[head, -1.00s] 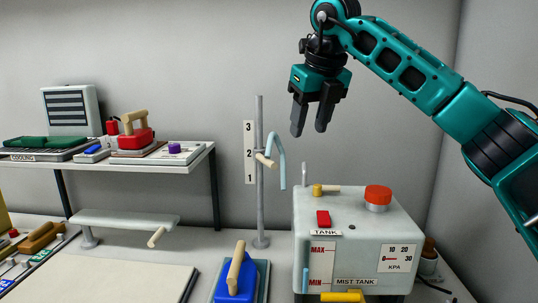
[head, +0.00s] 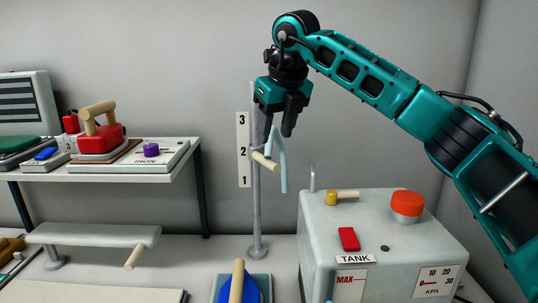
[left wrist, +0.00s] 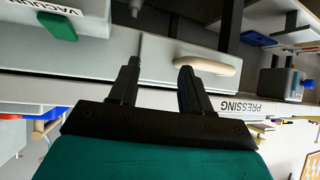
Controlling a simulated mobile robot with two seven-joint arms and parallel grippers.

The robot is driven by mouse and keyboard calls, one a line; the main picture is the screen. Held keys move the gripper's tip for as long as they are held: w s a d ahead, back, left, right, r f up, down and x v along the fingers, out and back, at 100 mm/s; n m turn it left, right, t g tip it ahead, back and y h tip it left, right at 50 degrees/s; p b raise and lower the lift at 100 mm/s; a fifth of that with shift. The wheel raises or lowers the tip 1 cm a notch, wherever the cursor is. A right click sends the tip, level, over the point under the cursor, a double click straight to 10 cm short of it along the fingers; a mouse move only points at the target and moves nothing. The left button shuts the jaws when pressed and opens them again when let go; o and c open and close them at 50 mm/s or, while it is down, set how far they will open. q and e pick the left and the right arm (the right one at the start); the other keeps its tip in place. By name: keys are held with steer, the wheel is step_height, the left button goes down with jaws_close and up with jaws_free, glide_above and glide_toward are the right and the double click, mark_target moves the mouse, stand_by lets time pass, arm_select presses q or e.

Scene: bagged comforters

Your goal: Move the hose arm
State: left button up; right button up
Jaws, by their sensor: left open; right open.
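The hose arm (head: 264,160) is a wooden peg handle with a pale blue bent hose (head: 283,172), set on a grey upright post (head: 257,205) beside a white scale marked 1 to 3 (head: 243,150). The handle is near the 2. My right gripper (head: 281,120) is open and points down, just above the handle and in front of the post and hose top. I cannot tell whether it touches them. My left gripper (left wrist: 155,82) is open and empty in the left wrist view, near a pale panel with a wooden handle (left wrist: 208,64).
The mist tank (head: 318,225) with a red knob (head: 407,204) stands at the right. A shelf (head: 180,165) holds a red iron (head: 100,138). A small sleeve board (head: 95,235) is below it. A blue iron (head: 237,288) lies at the front.

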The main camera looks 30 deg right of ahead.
mark_target(269, 156)
steer(key=x, duration=0.7)
steer(key=shift+w+f, duration=0.2)
steer(key=shift+f, duration=0.15)
steer(key=shift+c, duration=0.2)
jaws_close()
